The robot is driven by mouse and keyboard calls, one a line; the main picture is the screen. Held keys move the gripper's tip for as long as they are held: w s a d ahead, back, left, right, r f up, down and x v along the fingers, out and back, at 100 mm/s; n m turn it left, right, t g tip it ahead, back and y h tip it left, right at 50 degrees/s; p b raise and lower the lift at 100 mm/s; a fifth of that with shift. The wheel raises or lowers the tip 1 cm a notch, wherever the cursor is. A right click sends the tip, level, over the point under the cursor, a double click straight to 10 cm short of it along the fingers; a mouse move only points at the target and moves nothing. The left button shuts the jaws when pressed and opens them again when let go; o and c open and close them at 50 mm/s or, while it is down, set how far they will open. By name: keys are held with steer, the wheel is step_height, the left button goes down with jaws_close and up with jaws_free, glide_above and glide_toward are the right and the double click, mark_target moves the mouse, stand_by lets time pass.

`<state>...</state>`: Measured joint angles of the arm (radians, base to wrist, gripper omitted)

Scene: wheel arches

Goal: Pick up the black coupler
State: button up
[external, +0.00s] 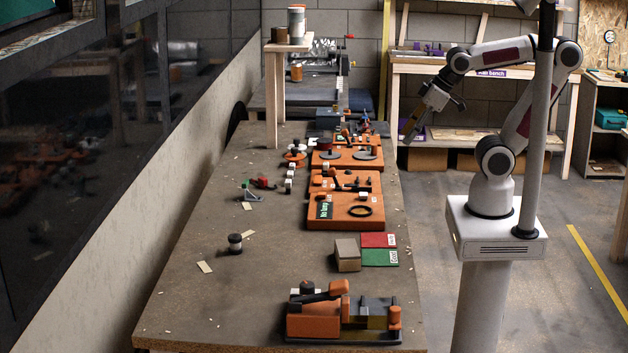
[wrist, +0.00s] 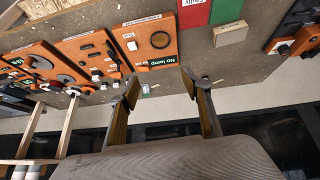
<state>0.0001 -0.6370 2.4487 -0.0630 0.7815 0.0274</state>
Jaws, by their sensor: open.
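A small dark cylinder with a pale band (external: 235,243) stands upright on the bare left part of the bench in the external view. It looks like the black coupler, but I cannot tell for sure. My gripper (external: 412,128) is raised in the air right of the bench's far half, well away from the cylinder, pointing down and left. In the wrist view my gripper (wrist: 160,86) shows two spread fingers with nothing between them. A small roundish thing shows close by the right fingertip there, too unclear to name.
Orange boards (external: 345,222) with parts line the bench's right side. A beige box (external: 347,255) stands beside red (external: 378,240) and green (external: 379,258) panels. An orange and black fixture (external: 340,315) sits at the near end. A wooden stand (external: 288,48) rises at the far end.

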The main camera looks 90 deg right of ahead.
steer(key=w+a+f+n+t+y, duration=0.1)
steer(key=w+n+t, duration=0.1)
steer(key=w, duration=1.4)
steer(key=w+a+f+n+t, duration=0.1)
steer(key=w+f+t, duration=0.1)
steer(key=w, duration=1.5)
steer(key=w+a+f+n+t+y, duration=0.1)
steer(key=w+a+f+n+y, duration=0.25)
steer(key=w+a+f, duration=0.4)
steer(key=n+g+y, duration=0.1)
steer(key=y, duration=0.4)
glide_toward(235, 244)
steer(key=shift+w+d+f+h, duration=0.1)
steer(key=shift+w+h, duration=0.05)
steer(key=shift+w, duration=0.25)
steer(key=shift+w+d+h, duration=0.1)
steer(key=shift+w, duration=0.35)
steer(key=shift+s+a+f+n, duration=0.1)
steer(key=shift+a+f+n, duration=0.2)
steer(key=shift+f, duration=0.1)
steer(key=shift+x, duration=1)
steer(key=shift+w+a, duration=0.2)
steer(key=shift+w, duration=0.05)
